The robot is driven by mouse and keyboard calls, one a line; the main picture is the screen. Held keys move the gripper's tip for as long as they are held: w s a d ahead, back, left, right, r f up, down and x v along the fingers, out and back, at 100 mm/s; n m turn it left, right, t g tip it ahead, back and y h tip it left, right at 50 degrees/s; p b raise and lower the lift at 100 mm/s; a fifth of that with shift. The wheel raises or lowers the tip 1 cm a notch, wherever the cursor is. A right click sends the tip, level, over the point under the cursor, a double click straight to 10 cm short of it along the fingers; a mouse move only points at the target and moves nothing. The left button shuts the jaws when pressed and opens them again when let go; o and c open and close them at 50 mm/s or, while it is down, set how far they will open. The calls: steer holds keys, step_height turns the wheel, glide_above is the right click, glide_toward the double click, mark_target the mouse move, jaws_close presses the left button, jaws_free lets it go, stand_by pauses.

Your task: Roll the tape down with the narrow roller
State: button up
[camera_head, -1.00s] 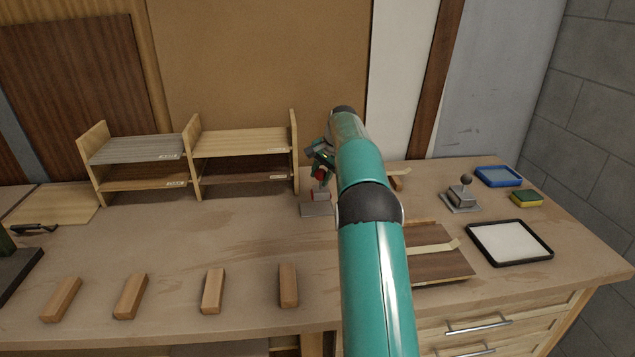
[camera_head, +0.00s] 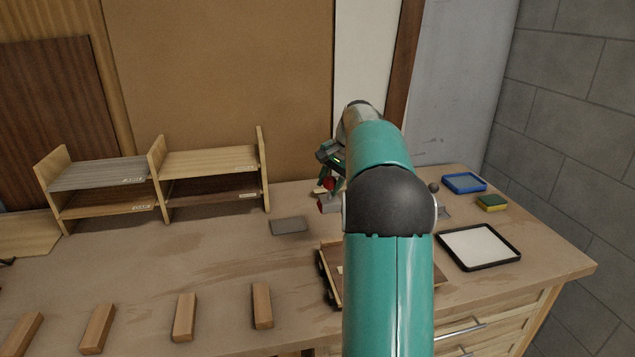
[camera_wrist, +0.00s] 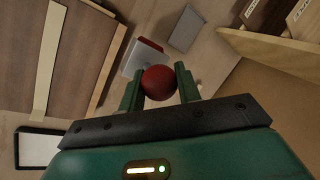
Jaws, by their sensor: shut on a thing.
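My gripper (camera_wrist: 158,85) is shut on the round red knob of a tool, which I take to be the narrow roller (camera_wrist: 138,62). Its grey and red body shows beyond the knob in the wrist view. In the head view my gripper (camera_head: 328,184) holds the roller (camera_head: 327,205) above the bench, to the right of a grey plate (camera_head: 289,226). The brown veneer panel (camera_wrist: 88,55) carries a pale strip of tape (camera_wrist: 48,60) in the wrist view. In the head view my arm hides most of the panel (camera_head: 333,284). The roller is apart from the tape.
Several wooden blocks (camera_head: 184,317) lie along the front edge. A veneer rack (camera_head: 160,182) stands at the back left. A black-rimmed white tray (camera_head: 445,260), a blue tray (camera_head: 464,182) and a green-yellow sponge (camera_head: 491,202) are on the right. The left middle bench is clear.

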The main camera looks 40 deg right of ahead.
steer(key=s+d, duration=0.3)
steer(key=s, duration=1.5)
steer(key=shift+w+d+f, duration=0.1)
steer(key=shift+f, duration=1.4)
steer(key=shift+w+d+f, duration=0.1)
steer(key=shift+f, duration=1.35)
steer(key=shift+a+r, duration=0.1)
